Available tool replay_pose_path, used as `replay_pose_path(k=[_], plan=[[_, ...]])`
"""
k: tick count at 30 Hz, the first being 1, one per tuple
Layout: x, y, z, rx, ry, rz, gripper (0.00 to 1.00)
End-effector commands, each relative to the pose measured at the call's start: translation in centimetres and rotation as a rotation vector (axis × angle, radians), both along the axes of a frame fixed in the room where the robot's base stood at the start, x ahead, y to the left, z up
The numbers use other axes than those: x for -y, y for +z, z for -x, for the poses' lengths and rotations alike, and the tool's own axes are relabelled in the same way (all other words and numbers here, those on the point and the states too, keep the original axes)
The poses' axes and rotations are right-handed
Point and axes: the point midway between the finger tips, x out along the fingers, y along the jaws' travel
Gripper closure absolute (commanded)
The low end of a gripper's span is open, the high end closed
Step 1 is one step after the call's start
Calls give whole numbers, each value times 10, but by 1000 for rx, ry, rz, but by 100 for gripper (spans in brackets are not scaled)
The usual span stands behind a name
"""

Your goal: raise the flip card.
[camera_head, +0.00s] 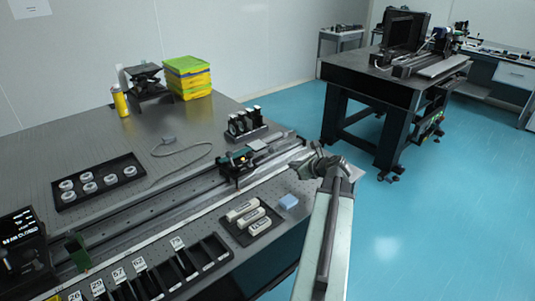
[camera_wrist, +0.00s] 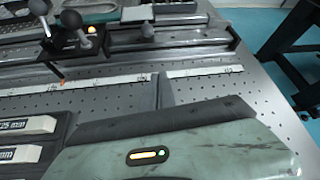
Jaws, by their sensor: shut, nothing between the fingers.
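A small pale grey plate (camera_head: 258,145) lies about flat by the dark carriage (camera_head: 238,168) on the long rail; it looks like the flip card, but I cannot be sure. Part of a pale plate also shows at the top of the wrist view (camera_wrist: 138,12), near a grey ball knob (camera_wrist: 147,31). The carriage has an orange light and ball knobs (camera_wrist: 71,19). My gripper (camera_head: 308,166) is shut and empty, right of the carriage near the table's right edge, apart from the plate. My own casing hides the lower wrist view.
Mounted optics (camera_head: 245,123) stand behind the carriage. A loose cable (camera_head: 183,152) lies on the table.

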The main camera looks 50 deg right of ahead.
Motion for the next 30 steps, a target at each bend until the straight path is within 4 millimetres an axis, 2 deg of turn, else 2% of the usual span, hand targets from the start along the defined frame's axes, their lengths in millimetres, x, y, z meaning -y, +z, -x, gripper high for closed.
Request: replay_pose_path(k=[6,10,23,25,30], plan=[[-7,-1,-9,0,16,0,100],[-8,-9,-22,-1,24,0,100],[4,-56,-103,0,31,2,100],[0,-29,-104,-1,30,0,100],[-4,-12,-108,-1,30,0,100]])
